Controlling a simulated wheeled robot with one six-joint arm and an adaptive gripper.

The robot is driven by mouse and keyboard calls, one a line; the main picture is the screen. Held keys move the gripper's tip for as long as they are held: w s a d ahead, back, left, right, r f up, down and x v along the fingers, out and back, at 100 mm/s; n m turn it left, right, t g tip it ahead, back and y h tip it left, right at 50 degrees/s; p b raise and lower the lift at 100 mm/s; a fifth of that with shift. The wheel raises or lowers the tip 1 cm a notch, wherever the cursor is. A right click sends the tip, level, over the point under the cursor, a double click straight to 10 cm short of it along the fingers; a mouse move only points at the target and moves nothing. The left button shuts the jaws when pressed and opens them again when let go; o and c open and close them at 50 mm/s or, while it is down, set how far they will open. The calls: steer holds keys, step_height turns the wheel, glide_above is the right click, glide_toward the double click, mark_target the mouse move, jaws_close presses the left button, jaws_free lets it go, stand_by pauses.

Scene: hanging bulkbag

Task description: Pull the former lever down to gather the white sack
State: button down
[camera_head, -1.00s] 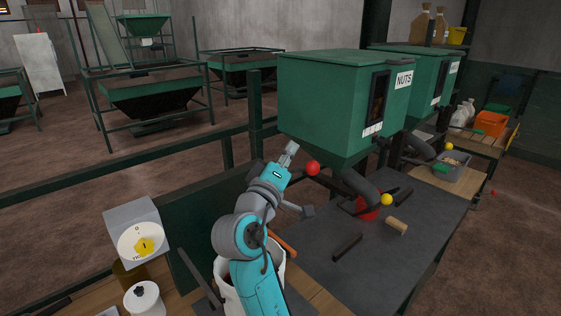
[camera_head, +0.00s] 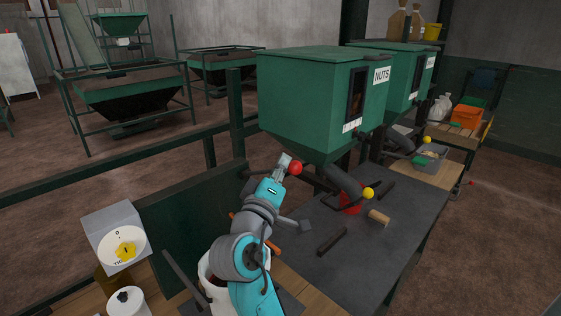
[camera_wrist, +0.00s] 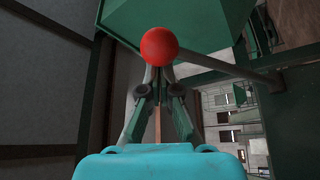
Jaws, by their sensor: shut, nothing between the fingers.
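The lever with a red ball knob (camera_head: 295,168) sticks out below the front of the green hopper marked NUTS. My gripper (camera_head: 284,160) is shut and empty, at the left side of the knob. In the wrist view the red knob (camera_wrist: 159,46) lies at the fingertips of my gripper (camera_wrist: 157,75) and covers them in part. I cannot tell whether they touch. The white sack (camera_head: 204,268) stands open at the lower middle, largely hidden behind my arm.
A second lever has a yellow knob (camera_head: 368,193) beside the hopper's (camera_head: 320,100) spout. A dark table (camera_head: 345,270) holds a wooden block (camera_head: 379,216) and dark bars. A green rail runs behind my arm.

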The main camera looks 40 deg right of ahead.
steer(key=s+f, duration=0.3)
steer(key=f, duration=0.9)
steer(key=shift+f, duration=0.35)
steer(key=shift+s+d, duration=0.1)
steer(key=shift+s, duration=0.05)
steer(key=shift+r, duration=0.1)
steer(key=a+f, duration=0.1)
steer(key=a, duration=0.8)
steer(key=shift+s+a, duration=0.15)
steer(key=shift+a, duration=0.15)
stand_by(0.4)
